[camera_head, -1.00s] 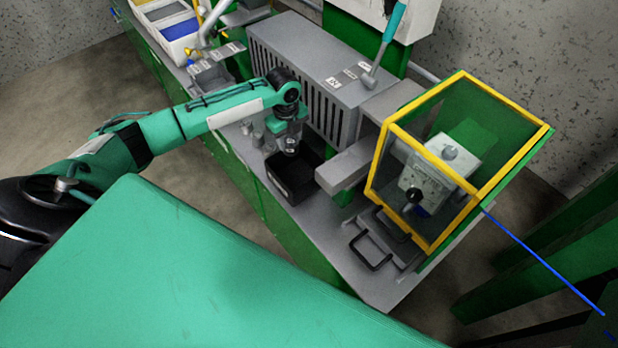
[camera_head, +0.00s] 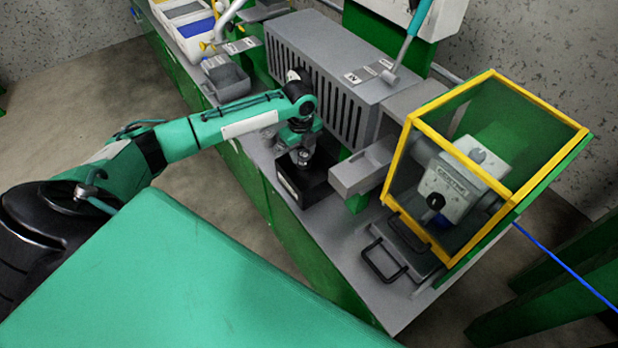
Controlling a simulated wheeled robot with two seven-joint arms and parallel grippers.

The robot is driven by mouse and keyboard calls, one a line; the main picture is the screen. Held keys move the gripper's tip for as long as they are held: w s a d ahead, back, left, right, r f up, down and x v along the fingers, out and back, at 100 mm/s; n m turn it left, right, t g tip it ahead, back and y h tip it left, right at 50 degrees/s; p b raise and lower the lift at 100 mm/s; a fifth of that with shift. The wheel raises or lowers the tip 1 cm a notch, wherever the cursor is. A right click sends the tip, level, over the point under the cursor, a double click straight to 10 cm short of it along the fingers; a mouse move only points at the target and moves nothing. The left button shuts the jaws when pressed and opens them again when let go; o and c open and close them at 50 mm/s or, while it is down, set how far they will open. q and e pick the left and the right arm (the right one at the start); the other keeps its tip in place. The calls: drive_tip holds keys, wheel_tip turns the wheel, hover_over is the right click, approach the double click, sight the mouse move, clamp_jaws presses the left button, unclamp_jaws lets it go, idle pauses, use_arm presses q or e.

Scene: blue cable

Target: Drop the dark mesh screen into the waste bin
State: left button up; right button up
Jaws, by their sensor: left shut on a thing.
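My left gripper (camera_head: 304,157) points down over the black open-topped bin (camera_head: 312,192) on the grey bench. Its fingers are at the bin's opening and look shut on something. The held thing is too small and dark to make out against the bin's inside; it may be the dark mesh screen. I do not see the mesh screen clearly anywhere else. My right gripper is out of view.
A grey slotted housing (camera_head: 325,80) stands just behind the bin. A yellow-framed guard box (camera_head: 412,185) stands to the right, with black handles (camera_head: 378,262) in front.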

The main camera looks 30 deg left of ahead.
use_arm(q)
drive_tip(key=o, duration=1.1)
drive_tip(key=shift+o, duration=0.2)
wheel_tip(320, 180, up, 14)
drive_tip(key=shift+s+a, duration=0.15)
drive_tip(key=shift+s, duration=0.15)
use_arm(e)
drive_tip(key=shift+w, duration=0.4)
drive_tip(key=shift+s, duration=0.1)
use_arm(q)
drive_tip(key=shift+f, duration=0.1)
